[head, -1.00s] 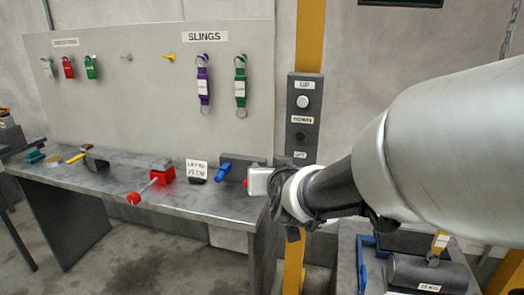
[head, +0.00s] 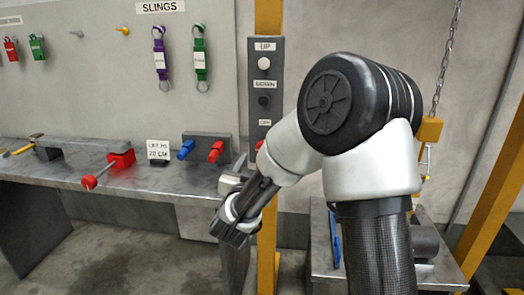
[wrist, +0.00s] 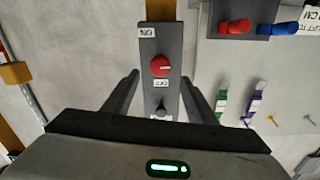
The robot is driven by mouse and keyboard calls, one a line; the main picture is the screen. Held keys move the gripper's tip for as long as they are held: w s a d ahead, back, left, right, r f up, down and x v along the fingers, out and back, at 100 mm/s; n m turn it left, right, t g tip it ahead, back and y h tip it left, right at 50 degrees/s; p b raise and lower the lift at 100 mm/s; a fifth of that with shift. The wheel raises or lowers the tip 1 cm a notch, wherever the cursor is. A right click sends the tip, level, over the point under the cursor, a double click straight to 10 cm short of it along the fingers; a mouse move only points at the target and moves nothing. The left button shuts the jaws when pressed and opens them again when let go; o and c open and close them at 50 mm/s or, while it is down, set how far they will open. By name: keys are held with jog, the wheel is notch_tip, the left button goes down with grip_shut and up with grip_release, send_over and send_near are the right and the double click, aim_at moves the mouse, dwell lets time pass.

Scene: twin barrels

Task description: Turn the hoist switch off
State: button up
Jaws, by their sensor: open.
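The hoist switch is a round red knob (wrist: 160,66) on a narrow dark control panel (wrist: 174,46). In the wrist view, which shows the panel upside down, a pale mark on the knob points sideways to the right. An ON label (wrist: 147,31) is above it and an OFF label (wrist: 161,84) below it. My gripper (wrist: 159,78) is open and empty, its fingers framing the panel to either side, apparently short of the knob.
UP (head: 264,64) and DOWN (head: 263,101) buttons are above the knob in the head view. Left of the post, the grey bench (head: 120,180) carries blue (head: 186,150) and red (head: 216,152) handles. A chain (head: 446,60) hangs at the right.

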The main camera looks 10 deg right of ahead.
jog(key=x, duration=1)
jog(key=shift+b, duration=0.3)
jog(key=shift+c, duration=0.3)
jog(key=c, duration=1)
